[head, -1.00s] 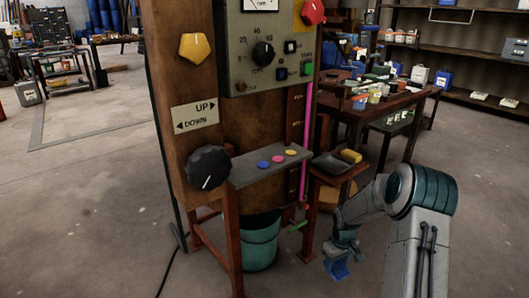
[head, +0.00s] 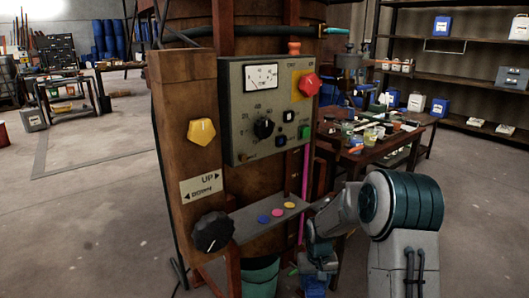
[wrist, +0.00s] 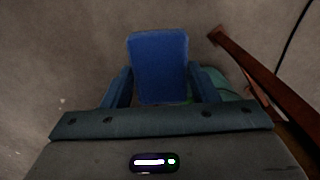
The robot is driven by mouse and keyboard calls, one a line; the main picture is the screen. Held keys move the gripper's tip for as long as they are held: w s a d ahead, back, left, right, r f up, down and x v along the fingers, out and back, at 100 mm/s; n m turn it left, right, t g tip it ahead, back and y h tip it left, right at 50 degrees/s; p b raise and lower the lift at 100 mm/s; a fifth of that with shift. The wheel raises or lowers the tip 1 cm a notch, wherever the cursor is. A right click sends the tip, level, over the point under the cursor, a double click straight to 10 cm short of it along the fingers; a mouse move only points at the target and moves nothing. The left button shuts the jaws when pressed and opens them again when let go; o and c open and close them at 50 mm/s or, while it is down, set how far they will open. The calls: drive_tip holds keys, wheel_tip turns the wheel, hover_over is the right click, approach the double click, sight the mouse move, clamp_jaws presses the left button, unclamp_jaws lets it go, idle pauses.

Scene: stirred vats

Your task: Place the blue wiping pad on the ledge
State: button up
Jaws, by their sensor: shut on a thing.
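The blue wiping pad (wrist: 158,62) is a rounded rectangular block held between the two blue fingers of my gripper (wrist: 160,90) in the wrist view. In the head view, my gripper (head: 316,280) hangs low at the bottom edge, with a bit of blue at its end. The ledge (head: 240,229) is a narrow grey shelf on the front of the wooden vat stand. A blue, a pink and a yellow disc lie on it. My gripper is to the right of the ledge and lower in the picture, apart from it.
A black knob (head: 212,233) sits at the ledge's left end. The control panel (head: 240,115) with gauge and red knob is above. A green bucket (head: 260,280) stands below. A pink strip (head: 304,190) runs down at right. A cluttered table (head: 385,150) is behind.

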drive_tip(key=s+r+p, duration=0.3)
drive_tip(key=r+p, duration=0.7)
drive_tip(key=s+r+p, duration=0.3)
drive_tip(key=r+p, duration=0.7)
drive_tip(key=shift+s+p, duration=0.3)
drive_tip(key=shift+p, duration=0.1)
